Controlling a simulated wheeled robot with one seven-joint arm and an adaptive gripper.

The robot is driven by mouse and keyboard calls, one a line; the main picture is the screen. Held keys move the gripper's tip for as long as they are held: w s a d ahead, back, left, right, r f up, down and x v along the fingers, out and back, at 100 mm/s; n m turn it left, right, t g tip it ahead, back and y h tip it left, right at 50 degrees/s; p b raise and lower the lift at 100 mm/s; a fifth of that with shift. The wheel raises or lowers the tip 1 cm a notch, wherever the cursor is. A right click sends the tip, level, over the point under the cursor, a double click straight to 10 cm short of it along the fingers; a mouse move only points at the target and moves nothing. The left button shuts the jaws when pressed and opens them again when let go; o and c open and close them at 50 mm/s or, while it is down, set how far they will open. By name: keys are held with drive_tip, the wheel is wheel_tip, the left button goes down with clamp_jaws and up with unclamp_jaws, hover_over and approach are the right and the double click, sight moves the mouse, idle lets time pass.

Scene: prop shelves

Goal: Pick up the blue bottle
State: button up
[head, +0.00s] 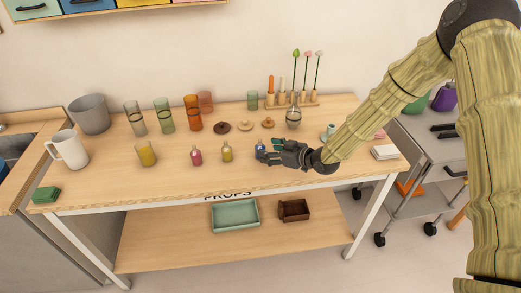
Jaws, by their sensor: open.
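The blue bottle (260,150) is small and stands on the wooden table top, right of the yellow bottle. My gripper (272,150) reaches in from the right, low over the table, with its open fingers pointing left at the blue bottle. The fingers are at the bottle's right side and partly cover it. I cannot tell whether they touch it or stand around it.
A yellow bottle (227,151) and a red bottle (196,155) stand to the left. A white block (384,152) lies at the right. The front table strip is mostly clear.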

sight(263, 149)
drive_tip(key=p+x, duration=0.2)
drive_tip(key=x, duration=0.1)
drive_tip(key=shift+a, duration=0.35)
drive_tip(key=shift+x, duration=0.8)
drive_tip(key=shift+d+f, duration=0.1)
drive_tip(key=shift+f, duration=0.05)
clamp_jaws()
